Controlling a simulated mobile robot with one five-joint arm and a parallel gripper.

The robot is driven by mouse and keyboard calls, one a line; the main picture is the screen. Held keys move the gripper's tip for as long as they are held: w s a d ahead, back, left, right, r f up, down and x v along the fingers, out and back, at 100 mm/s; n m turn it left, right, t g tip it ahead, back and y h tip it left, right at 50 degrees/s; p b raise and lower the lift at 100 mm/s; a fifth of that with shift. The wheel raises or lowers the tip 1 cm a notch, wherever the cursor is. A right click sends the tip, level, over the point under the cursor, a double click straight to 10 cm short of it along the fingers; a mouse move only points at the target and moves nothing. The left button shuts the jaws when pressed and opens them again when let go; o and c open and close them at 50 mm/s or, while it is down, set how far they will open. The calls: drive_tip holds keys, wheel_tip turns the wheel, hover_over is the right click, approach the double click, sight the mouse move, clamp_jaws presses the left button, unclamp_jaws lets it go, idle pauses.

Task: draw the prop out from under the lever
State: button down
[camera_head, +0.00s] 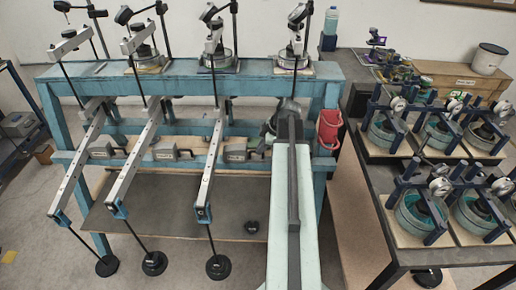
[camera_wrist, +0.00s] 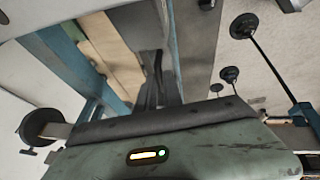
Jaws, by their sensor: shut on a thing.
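Three silver levers with blue ends slope forward from the blue bench, the nearest of them a lever (camera_head: 212,160) left of my arm. Black round weights (camera_head: 218,267) hang on rods from their ends, close to the floor. My gripper (camera_head: 286,106) is at the right end of the bench, at the far end of my pale arm. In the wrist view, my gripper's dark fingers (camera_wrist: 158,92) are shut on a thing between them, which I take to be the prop. Its shape is mostly hidden, and I cannot tell whether it touches a lever.
The blue bench (camera_head: 100,72) carries several round test cells along its top. A dark table (camera_head: 440,255) with several test rigs stands at the right. Grey floor is open at the lower left.

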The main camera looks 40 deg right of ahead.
drive_tip(key=c, duration=1.5)
unclamp_jaws()
drive_tip(key=shift+s+d, duration=0.15)
drive_tip(key=p+v, duration=0.7)
drive_tip(key=shift+s+r, duration=0.1)
drive_tip(key=shift+r, duration=0.25)
